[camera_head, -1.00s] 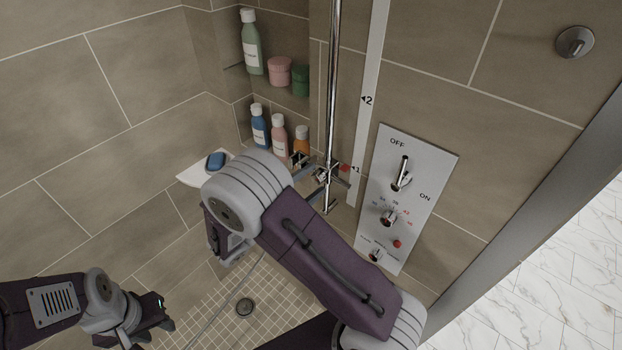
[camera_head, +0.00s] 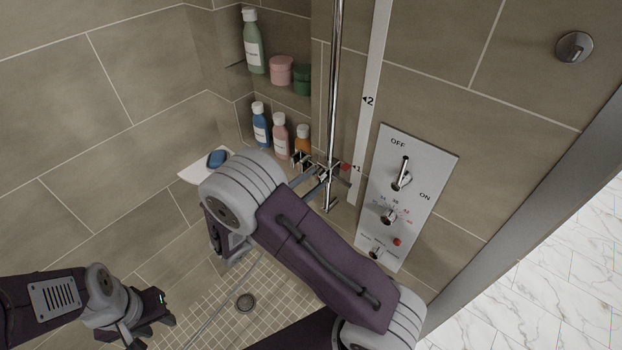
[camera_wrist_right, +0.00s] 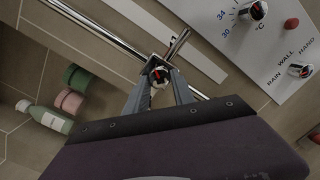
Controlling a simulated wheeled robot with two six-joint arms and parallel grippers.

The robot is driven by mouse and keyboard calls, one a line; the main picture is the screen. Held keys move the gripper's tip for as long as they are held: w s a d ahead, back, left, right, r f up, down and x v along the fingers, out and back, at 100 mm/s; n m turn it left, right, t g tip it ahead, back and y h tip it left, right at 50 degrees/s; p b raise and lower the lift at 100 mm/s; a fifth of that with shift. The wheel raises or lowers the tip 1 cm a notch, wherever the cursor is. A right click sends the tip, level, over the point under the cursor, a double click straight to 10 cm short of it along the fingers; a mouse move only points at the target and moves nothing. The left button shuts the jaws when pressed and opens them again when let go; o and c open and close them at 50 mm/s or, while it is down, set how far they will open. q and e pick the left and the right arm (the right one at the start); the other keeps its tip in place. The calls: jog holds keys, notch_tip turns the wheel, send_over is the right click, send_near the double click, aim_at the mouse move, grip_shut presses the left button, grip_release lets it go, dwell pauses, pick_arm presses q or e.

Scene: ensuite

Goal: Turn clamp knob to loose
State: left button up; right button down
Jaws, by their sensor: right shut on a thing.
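The clamp knob (camera_wrist_right: 158,76), round with a red mark on its face, sits on the chrome clamp of the vertical shower rail (camera_head: 335,75). In the right wrist view my right gripper (camera_wrist_right: 160,88) has a grey finger on either side of the knob and is shut on it. In the head view this gripper (camera_head: 318,180) reaches the clamp low on the rail, near the "1" mark; my forearm stands in front of part of it. The knob's label cannot be read. My left gripper (camera_head: 165,308) is low at the left, away from the clamp; its jaw gap is unclear.
A white control panel (camera_head: 412,190) with a lever, knobs and a red button is right of the rail. Shelf bottles (camera_head: 260,125) stand close on the left. A soap dish (camera_head: 195,172) is further left.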

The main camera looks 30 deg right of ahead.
jog(key=n+p, duration=0.1)
jog(key=n, duration=0.1)
jog(key=n+p, duration=0.1)
jog(key=shift+r+n, duration=0.2)
jog(key=shift+n, duration=0.2)
jog(key=n+p, duration=0.2)
jog(key=n, duration=0.2)
jog(key=shift+s+n+t, duration=0.1)
jog(key=shift+n+t, duration=0.3)
jog(key=n+p, duration=0.2)
jog(key=n, duration=0.1)
jog(key=shift+s+d+n, duration=0.1)
jog(key=shift+n, duration=0.2)
jog(key=shift+f+n+t+p, duration=0.15)
jog(key=shift+n+t+p, duration=0.45)
jog(key=shift+n, duration=1.3)
jog(key=c, duration=1.1)
grip_release()
jog(key=shift+f, duration=0.1)
